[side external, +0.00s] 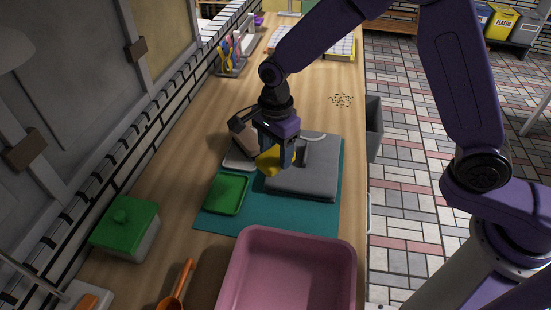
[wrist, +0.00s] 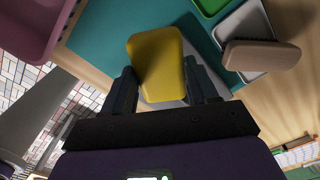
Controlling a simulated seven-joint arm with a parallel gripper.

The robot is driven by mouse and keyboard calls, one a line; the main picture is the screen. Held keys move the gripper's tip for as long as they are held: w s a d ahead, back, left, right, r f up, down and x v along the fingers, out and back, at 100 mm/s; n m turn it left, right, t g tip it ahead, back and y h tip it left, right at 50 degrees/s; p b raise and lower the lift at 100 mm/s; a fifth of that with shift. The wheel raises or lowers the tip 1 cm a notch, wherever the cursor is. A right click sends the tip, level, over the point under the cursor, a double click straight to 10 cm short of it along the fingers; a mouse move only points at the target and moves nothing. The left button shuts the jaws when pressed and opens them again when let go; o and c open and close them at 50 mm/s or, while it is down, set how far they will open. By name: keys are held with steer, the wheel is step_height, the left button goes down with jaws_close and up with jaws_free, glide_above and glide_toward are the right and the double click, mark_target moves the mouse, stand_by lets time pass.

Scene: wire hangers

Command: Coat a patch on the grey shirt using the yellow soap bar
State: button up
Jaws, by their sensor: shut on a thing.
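The yellow soap bar (wrist: 157,62) is held between the two fingers of my gripper (wrist: 165,88). In the side external view the soap (side external: 268,161) shows at the left edge of the folded grey shirt (side external: 305,180), with my gripper (side external: 281,155) above it. The shirt lies on a teal mat (side external: 262,215). In the wrist view the soap and fingers hide most of the shirt; a grey strip shows beside the soap. I cannot tell whether the soap touches the shirt.
A green tray (side external: 227,194) lies left of the shirt. A brown-handled brush (side external: 241,134) rests on a pale tray behind it. A pink basin (side external: 288,270) stands in front, with a green-lidded box (side external: 126,226) and an orange spoon (side external: 176,293) to its left.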

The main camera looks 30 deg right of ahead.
steer(key=w+d+f+m, duration=0.2)
steer(key=w+d+m, duration=0.35)
steer(key=m, duration=0.55)
steer(key=shift+s+f, duration=0.15)
steer(key=shift+f, duration=1.15)
steer(key=shift+s+f, duration=0.1)
steer(key=shift+f, duration=1.2)
steer(key=shift+w+d+f, duration=0.25)
steer(key=shift+w+f, duration=0.05)
steer(key=shift+f, duration=0.3)
steer(key=shift+w+d+f, duration=0.25)
steer(key=shift+f, duration=0.3)
steer(key=shift+c, duration=0.5)
steer(key=shift+w+d, duration=3.2)
steer(key=shift+s+a, duration=3.8)
step_height(320, 180, up, 8)
steer(key=shift+d, duration=0.1)
